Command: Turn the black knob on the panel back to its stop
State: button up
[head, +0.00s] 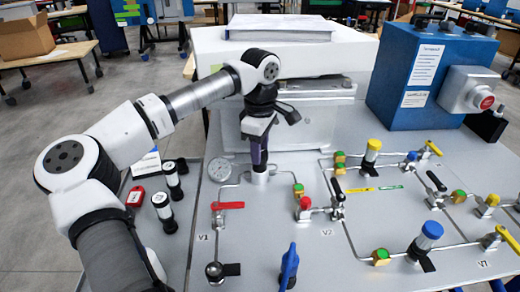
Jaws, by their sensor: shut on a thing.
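My gripper (259,160) points straight down at the panel (300,225), near its back left part. Its dark fingers are closed on top of a short silver cylindrical fitting (260,178) in the pipe line. The black knob there is hidden by the fingers, so its angle and any mark on it cannot be seen. The fitting stands upright, just right of a round white gauge (220,169).
A blue handle (289,265) stands front centre. Several coloured valves cover the right side. A white machine (290,105) stands close behind my gripper; a blue box (420,75) stands back right.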

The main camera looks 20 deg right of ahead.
jog(key=n+b, duration=0.1)
jog(key=n, duration=0.5)
jog(key=shift+n, duration=0.3)
jog(key=n, duration=0.5)
jog(key=shift+b, duration=0.3)
jog(key=shift+n, duration=0.3)
jog(key=o, duration=1)
jog(key=shift+r, duration=0.1)
notch_tip(320, 180, up, 14)
jog(key=shift+f, duration=0.15)
